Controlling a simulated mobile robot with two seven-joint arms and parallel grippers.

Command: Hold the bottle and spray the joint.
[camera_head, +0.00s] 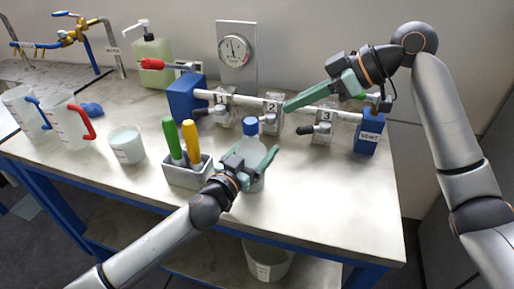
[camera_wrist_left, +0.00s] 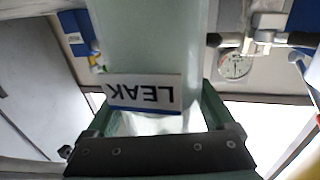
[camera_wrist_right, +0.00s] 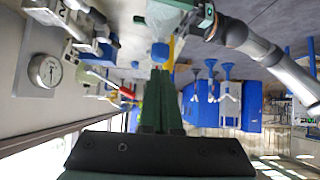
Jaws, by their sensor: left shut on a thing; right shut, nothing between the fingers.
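The translucent bottle (camera_head: 250,149) with a blue cap is upright at the table's middle. My left gripper (camera_head: 258,172) is shut around its body. In the left wrist view the bottle (camera_wrist_left: 150,40) fills the jaws and bears a LEAK label (camera_wrist_left: 145,93). I cannot tell whether its base touches the table. The pipe behind has clear-housed joints numbered 1 (camera_head: 222,98), 2 (camera_head: 271,106) and 3 (camera_head: 326,116). My right gripper (camera_head: 290,105) is shut and empty, its tips close to joint 2. The right wrist view shows its closed fingers (camera_wrist_right: 160,100) and the bottle's blue cap (camera_wrist_right: 160,52) beyond.
A grey holder (camera_head: 187,174) with green and yellow handles stands left of the bottle. A white beaker (camera_head: 127,146) and measuring jugs (camera_head: 68,121) are farther left. A gauge (camera_head: 236,50) and soap dispenser (camera_head: 152,60) stand behind. The table's front right is clear.

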